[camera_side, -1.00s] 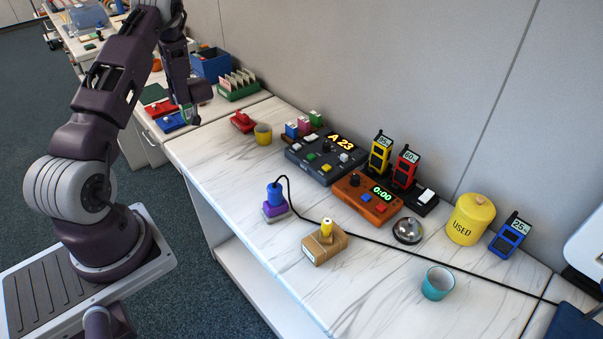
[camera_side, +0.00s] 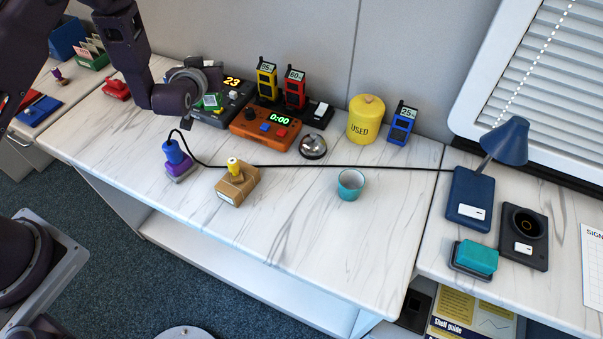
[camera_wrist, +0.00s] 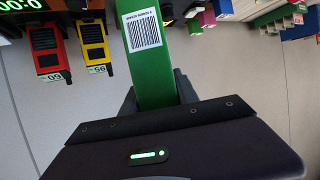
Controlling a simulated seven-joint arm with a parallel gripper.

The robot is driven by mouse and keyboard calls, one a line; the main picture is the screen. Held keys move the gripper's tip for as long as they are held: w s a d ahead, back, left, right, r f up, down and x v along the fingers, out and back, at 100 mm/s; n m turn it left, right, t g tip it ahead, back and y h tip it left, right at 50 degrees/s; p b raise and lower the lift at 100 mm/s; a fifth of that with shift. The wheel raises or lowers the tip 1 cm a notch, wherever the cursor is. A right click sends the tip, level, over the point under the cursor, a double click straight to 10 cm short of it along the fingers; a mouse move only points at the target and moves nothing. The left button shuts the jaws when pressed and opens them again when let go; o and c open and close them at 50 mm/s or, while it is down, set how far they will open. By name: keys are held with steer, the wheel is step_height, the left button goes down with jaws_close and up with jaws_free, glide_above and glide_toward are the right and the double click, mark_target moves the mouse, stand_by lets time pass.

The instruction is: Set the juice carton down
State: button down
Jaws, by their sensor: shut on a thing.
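The juice carton (camera_wrist: 150,75) appears in the wrist view as a green block with a white barcode label. It sits between the fingers of my gripper (camera_wrist: 156,96), which is shut on it. In the side view my gripper (camera_side: 207,88) is over the back left of the marble-topped counter (camera_side: 300,210), in front of the grey console. Only a small green part of the carton (camera_side: 212,100) shows there. Its lower end and any gap to the counter are hard to tell.
An orange timer box (camera_side: 265,130), yellow and red handsets (camera_side: 295,90), a bell (camera_side: 313,146) and a yellow canister (camera_side: 366,118) line the back. A black cable crosses the counter past a cardboard box (camera_side: 238,185) and teal cup (camera_side: 350,184). The front centre is clear.

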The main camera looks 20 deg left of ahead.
steer(key=s+d+m+h, duration=0.3)
steer(key=s+d+h, duration=0.15)
steer(key=d, duration=0.75)
steer(key=s+d+m+h, duration=0.3)
steer(key=s+d, duration=0.3)
steer(key=d, duration=0.5)
steer(key=s+d+m+h, duration=0.4)
steer(key=s+d, duration=0.1)
steer(key=d, duration=0.7)
steer(key=f, duration=0.8)
steer(key=shift+s+f, duration=0.2)
steer(key=shift+f, duration=0.5)
steer(key=shift+f, duration=0.15)
steer(key=c, duration=0.9)
jaws_free()
